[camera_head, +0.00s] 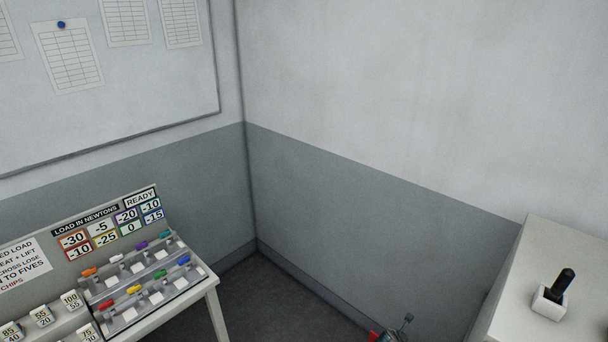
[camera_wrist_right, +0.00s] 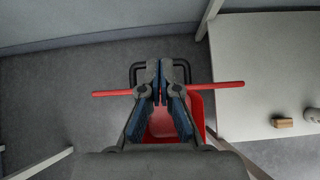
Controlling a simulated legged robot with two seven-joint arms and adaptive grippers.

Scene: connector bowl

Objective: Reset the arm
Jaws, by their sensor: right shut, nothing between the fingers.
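My right gripper (camera_wrist_right: 161,80) shows in the right wrist view, its two dark fingers with blue inner faces close together at the tips. It is shut with nothing held. Beyond it, partly hidden by the fingers, are a red bar (camera_wrist_right: 112,93) and a red container-like shape (camera_wrist_right: 198,107); how far away they are I cannot tell. In the head view, a small red and grey object (camera_head: 390,336) shows at the bottom edge, mostly cut off; I cannot tell what it is. My left gripper is not in view.
A load-panel bench (camera_head: 212,287) with coloured pieces stands at the left in the head view. At the right, a white surface (camera_head: 563,250) holds a small white holder (camera_head: 550,307) with a black handle (camera_head: 564,284). Beside my gripper, a white tabletop (camera_wrist_right: 262,60) carries a tan block (camera_wrist_right: 283,123).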

